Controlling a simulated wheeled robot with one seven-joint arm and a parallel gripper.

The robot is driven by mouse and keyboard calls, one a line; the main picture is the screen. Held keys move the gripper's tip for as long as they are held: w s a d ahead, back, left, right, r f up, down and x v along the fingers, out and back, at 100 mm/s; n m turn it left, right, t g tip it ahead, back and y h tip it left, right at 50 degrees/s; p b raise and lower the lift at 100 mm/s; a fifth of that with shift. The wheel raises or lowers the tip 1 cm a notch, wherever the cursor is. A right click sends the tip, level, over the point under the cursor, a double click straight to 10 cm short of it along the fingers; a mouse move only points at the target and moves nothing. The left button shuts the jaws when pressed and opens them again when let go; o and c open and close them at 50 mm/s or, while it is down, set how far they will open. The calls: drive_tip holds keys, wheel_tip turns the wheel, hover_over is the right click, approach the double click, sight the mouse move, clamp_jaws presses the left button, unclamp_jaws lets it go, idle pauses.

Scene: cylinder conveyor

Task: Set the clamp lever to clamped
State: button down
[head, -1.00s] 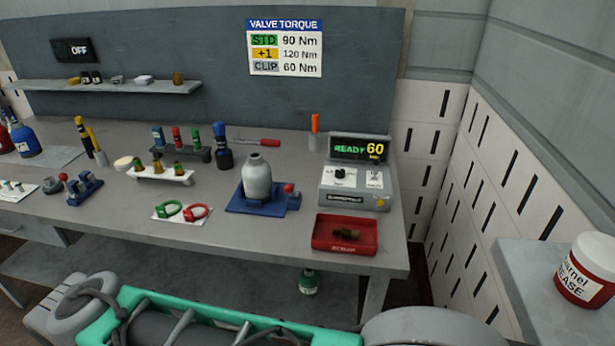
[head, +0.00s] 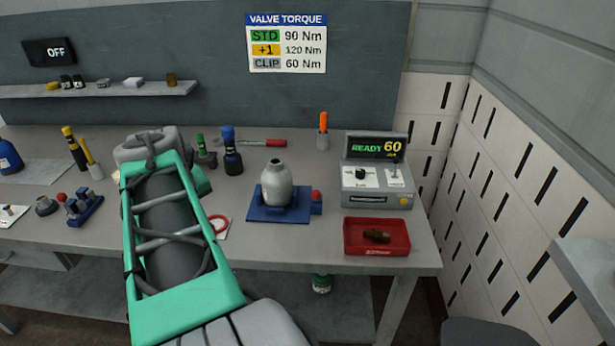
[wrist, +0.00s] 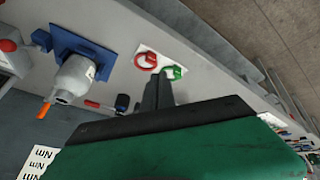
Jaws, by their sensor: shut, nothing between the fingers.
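The blue clamp base (head: 262,213) stands on the bench with a grey metal bottle-shaped part (head: 276,184) upright in it. A red-knobbed lever (head: 316,195) is at its right side; I cannot tell its setting. In the wrist view the clamp base (wrist: 82,38) and the grey part (wrist: 75,78) are at the upper left. My gripper (wrist: 158,92) shows there as dark fingers, shut and empty, apart from the clamp. In the head view my arm is left of the clamp and the fingers are hidden behind it.
A torque station (head: 377,190) reading READY 60 and a red tray (head: 349,240) with a brown part are right of the clamp. Red and green rings lie on a white card (wrist: 148,58) beside it. A blue-capped bottle (head: 232,155) stands behind. Bench in front of the clamp is clear.

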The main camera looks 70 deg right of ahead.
drive_tip(key=s+d+r+m+g+h, duration=0.15)
drive_tip(key=s+d+r, duration=0.25)
drive_tip(key=s+d, duration=0.4)
wheel_tip(320, 180, up, 3)
drive_tip(key=m+g+p, duration=0.1)
drive_tip(key=m+g, duration=0.1)
drive_tip(key=m, duration=0.1)
hover_over(316, 197)
drive_tip(key=w+a, duration=0.2)
drive_tip(key=w, duration=0.2)
drive_tip(key=s+d+f+p, duration=0.2)
drive_tip(key=d+f, duration=0.1)
drive_tip(key=f, duration=0.7)
drive_tip(key=shift+s+f+h+p, duration=0.15)
drive_tip(key=shift+h+p, duration=0.2)
drive_tip(key=shift+h, duration=0.1)
drive_tip(key=shift+d+t, duration=0.1)
drive_tip(key=shift+t, duration=0.15)
